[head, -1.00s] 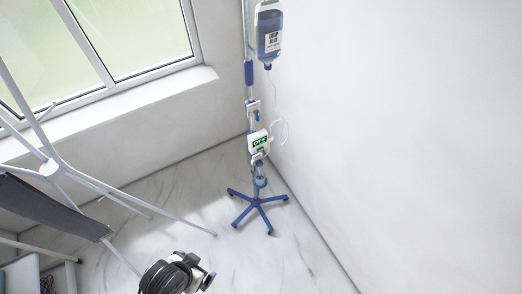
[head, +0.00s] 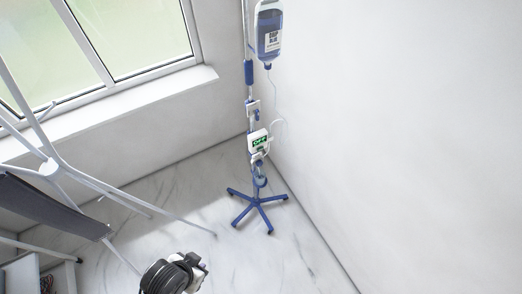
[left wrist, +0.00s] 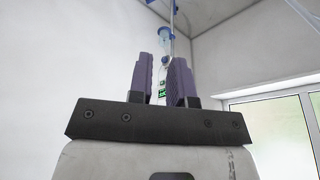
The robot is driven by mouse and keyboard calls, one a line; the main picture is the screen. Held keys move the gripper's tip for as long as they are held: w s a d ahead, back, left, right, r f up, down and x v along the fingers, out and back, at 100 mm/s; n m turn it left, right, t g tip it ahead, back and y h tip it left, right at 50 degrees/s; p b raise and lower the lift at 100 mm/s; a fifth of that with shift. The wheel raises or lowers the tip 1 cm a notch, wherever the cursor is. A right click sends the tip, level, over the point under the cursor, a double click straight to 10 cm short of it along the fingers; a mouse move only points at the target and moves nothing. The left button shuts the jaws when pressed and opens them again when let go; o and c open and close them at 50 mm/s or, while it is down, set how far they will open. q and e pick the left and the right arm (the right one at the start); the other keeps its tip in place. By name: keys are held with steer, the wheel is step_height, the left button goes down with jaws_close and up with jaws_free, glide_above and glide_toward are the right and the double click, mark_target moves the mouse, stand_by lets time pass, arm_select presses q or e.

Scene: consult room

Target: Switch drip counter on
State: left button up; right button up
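The drip counter (head: 259,141) is a small white box with a green display, clamped on the pole of a drip stand (head: 249,74). The display seems to read "OFF". In the left wrist view the counter's green display (left wrist: 162,93) shows between my fingers, some way beyond them. My left gripper (left wrist: 161,66) is open and empty, its two purple-grey fingers apart. In the head view my left wrist and gripper (head: 202,265) are at the bottom, below and left of the stand, clear of it. My right gripper is in neither view.
A drip bottle (head: 269,32) hangs at the top of the stand, with a thin tube running down. The blue wheeled base (head: 258,208) stands near the room corner. A grey folding frame (head: 50,168) is at the left, under a window. The floor between is clear.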

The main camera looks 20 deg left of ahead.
arm_select(q)
steer(key=c, duration=0.3)
steer(key=shift+a, duration=0.1)
jaws_close()
steer(key=shift+a, duration=0.1)
